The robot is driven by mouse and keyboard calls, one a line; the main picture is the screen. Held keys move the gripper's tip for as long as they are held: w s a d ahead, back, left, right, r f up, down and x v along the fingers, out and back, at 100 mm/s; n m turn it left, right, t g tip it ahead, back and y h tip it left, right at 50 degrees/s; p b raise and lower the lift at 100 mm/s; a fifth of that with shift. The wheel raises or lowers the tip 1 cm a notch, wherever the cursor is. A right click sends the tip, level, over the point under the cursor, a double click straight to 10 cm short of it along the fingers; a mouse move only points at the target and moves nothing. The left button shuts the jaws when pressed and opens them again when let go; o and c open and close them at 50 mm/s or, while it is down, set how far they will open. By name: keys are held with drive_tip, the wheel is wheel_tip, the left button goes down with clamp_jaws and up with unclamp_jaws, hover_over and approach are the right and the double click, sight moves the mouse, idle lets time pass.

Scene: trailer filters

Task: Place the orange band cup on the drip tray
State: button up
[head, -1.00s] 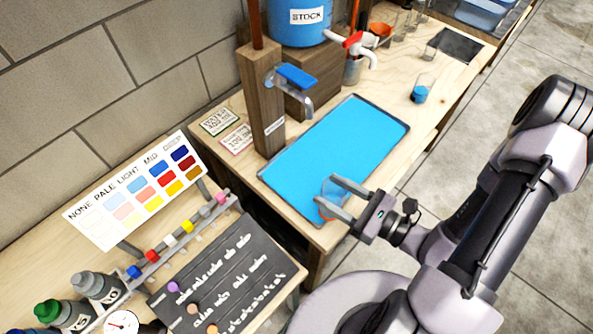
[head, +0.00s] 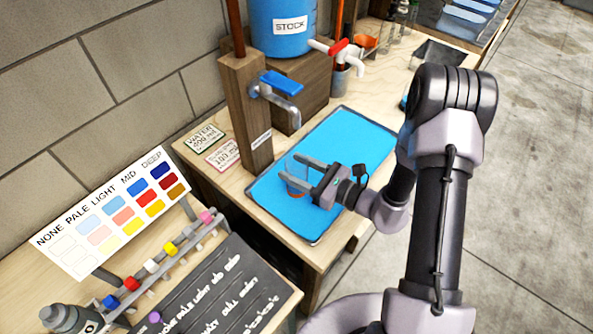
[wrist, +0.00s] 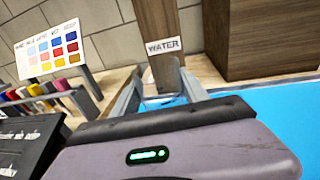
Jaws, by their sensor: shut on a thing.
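The orange band cup (head: 297,186) is clear with an orange band low on its side. It is between the fingers of my gripper (head: 304,171), which is shut on it. In the head view the cup appears over the left part of the blue drip tray (head: 345,145); I cannot tell whether its base touches the tray. In the wrist view the clear cup (wrist: 162,101) shows between the fingertips of my gripper (wrist: 160,98), with its lower part hidden by the gripper body. The blue tray (wrist: 285,110) lies to the right there.
A wooden post (head: 245,115) with a blue-handled tap (head: 282,85) stands behind the tray. A blue stock container (head: 285,45) with a red-handled tap is further back. A colour chart (head: 110,205) and a rack of coloured caps (head: 165,255) stand at the left.

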drive_tip(key=o, duration=1.5)
drive_tip(key=shift+c, duration=0.2)
